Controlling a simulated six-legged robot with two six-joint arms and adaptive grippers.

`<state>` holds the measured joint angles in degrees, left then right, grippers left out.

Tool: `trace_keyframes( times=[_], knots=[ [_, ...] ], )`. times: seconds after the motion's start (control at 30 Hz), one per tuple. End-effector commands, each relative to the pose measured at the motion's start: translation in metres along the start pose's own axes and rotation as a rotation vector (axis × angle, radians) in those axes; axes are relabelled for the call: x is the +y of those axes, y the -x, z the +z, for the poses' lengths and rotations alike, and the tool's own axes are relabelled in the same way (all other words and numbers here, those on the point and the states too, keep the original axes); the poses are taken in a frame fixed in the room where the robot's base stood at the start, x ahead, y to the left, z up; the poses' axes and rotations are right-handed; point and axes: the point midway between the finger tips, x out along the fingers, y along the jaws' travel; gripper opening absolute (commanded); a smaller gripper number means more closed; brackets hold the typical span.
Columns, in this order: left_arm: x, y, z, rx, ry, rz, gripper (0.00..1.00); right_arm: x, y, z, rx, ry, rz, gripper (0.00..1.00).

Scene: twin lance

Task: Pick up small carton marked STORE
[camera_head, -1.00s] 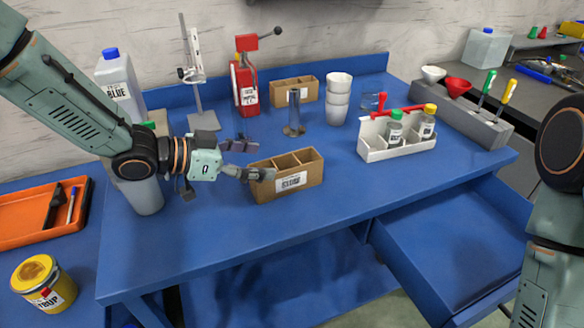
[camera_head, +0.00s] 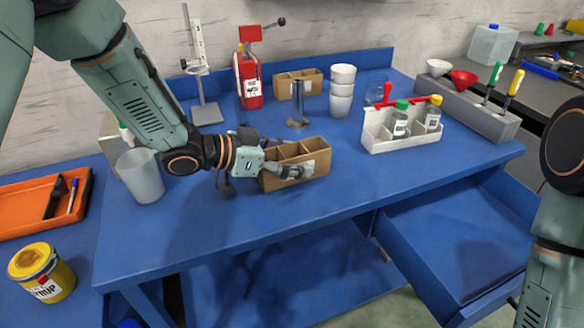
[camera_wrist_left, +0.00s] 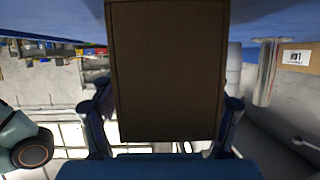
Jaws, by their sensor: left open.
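A small brown divided carton (camera_head: 312,153) stands on the blue bench near its middle. Its front label is partly covered by a finger, and I cannot read it. My left gripper (camera_head: 272,154) is open at the carton's left end, one finger along its front wall and the other on its far side. In the left wrist view the carton's dark wall (camera_wrist_left: 167,70) fills the space between the two fingers (camera_wrist_left: 164,108). Contact cannot be told. A second brown carton (camera_head: 286,88) with a label stands farther back. My right gripper is out of view; only its arm shows.
A metal cylinder (camera_head: 297,105) stands behind the near carton, with stacked white cups (camera_head: 342,92) beyond. A white caddy (camera_head: 378,140) with bottles is to the right. A translucent cup (camera_head: 141,178) stands left under my arm. The bench front (camera_head: 240,225) is clear.

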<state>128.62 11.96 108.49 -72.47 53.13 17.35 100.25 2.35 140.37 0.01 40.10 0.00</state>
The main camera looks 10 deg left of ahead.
Motion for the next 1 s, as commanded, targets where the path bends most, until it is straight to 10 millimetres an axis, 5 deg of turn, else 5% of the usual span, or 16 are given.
trace_keyframes(
  times=[0.17,0.8,1.0],
  knots=[
    [-0.0015,-0.0002,-0.0001,0.0,0.002,-0.001,0.75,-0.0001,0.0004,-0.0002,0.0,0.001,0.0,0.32],
    [-0.001,0.0001,0.0012,-0.003,0.003,-0.001,0.21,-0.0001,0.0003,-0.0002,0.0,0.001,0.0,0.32],
    [-0.0006,0.0001,0.0015,-0.003,0.004,0.0,0.2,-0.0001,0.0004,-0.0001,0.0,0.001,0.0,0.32]
  ],
)
